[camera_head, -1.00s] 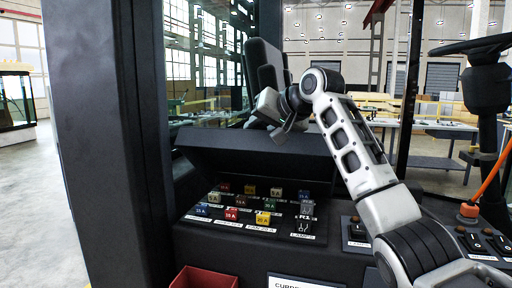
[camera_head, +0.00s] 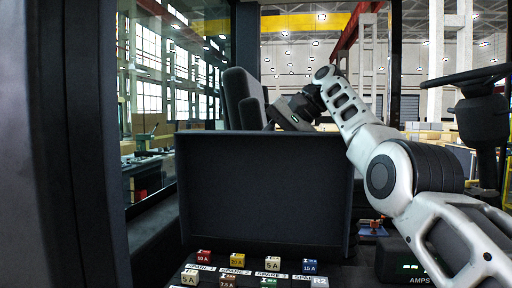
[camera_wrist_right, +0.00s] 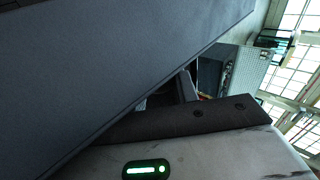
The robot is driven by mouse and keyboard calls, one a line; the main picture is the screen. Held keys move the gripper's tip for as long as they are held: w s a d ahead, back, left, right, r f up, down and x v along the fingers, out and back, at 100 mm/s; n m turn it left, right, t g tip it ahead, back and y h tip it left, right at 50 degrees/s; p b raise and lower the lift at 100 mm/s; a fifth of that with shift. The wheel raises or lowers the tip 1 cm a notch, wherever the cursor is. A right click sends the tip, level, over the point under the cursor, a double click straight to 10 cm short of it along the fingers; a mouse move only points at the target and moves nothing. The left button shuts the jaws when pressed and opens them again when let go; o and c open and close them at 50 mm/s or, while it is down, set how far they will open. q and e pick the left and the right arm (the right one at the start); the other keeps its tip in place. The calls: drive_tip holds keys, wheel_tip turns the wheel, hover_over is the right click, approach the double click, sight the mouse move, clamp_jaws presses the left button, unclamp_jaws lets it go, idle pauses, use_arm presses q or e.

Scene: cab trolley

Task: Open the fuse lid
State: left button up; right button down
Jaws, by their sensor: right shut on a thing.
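The fuse lid (camera_head: 265,195) is a wide dark grey panel with side walls. It stands raised, close to upright, behind the fuse rows, with its inner face towards me in the head view. My right gripper (camera_head: 285,118) is at the lid's top edge, right of centre, and is shut on the lid; its fingertips are partly hidden. In the right wrist view the lid (camera_wrist_right: 100,60) fills the upper left as a dark slab, against a dark finger of my gripper (camera_wrist_right: 190,118). My left gripper is not in view.
Coloured, labelled fuses, such as a red one (camera_head: 204,256), sit in rows below the lid. A dark seat (camera_head: 243,98) stands behind it. A steering wheel (camera_head: 470,75) is at the right, and a dark cab post (camera_head: 75,150) at the left.

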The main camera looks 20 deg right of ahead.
drive_tip(key=shift+w+d, duration=0.2)
drive_tip(key=shift+w, duration=0.15)
drive_tip(key=shift+f, duration=0.1)
drive_tip(key=c, duration=1.1)
unclamp_jaws()
